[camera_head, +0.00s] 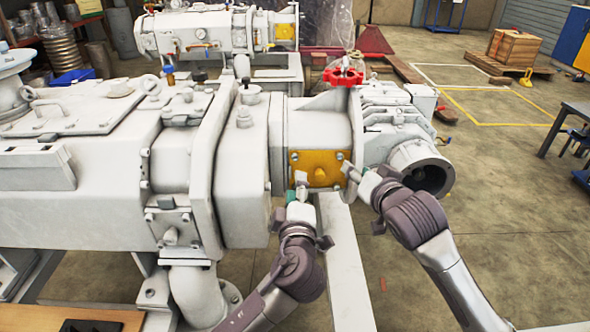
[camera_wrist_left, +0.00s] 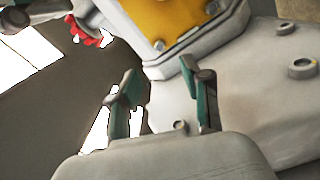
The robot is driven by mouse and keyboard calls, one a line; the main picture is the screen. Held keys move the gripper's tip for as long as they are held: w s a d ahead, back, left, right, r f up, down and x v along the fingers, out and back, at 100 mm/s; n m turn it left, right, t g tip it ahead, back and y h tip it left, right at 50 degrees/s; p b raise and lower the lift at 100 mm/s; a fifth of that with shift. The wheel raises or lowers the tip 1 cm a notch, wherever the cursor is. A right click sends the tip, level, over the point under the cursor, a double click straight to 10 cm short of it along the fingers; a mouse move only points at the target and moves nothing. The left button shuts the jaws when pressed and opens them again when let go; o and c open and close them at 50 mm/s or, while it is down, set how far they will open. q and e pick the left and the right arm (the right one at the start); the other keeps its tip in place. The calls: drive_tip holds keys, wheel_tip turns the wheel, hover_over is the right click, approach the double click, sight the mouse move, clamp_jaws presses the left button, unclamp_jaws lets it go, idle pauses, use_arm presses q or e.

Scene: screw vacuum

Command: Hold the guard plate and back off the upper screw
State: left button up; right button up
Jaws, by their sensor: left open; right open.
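The yellow guard plate (camera_head: 321,162) is fixed to the side of the grey vacuum pump, with screws at its corners. An upper screw (camera_head: 294,157) shows at its left and another (camera_head: 340,156) at its right. My left gripper (camera_head: 299,186) is open, just below the plate's lower left edge. In the left wrist view its fingers (camera_wrist_left: 163,84) have nothing between them, and the plate (camera_wrist_left: 185,14) lies beyond them with a screw (camera_wrist_left: 158,46) near its corner. My right gripper (camera_head: 352,172) is open at the plate's right edge; whether it touches a screw I cannot tell.
A red handwheel (camera_head: 343,76) sits on top of the pump above the plate. A round open flange (camera_head: 430,178) lies to the right of my right gripper. A second grey pump (camera_head: 190,28) stands behind. Open floor (camera_head: 490,200) lies to the right.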

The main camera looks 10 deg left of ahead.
sight(295, 159)
use_arm(q)
drive_tip(key=x, duration=0.9)
drive_tip(key=shift+w+a, duration=0.1)
drive_tip(key=shift+w, duration=0.3)
clamp_jaws()
drive_tip(key=shift+f, duration=0.1)
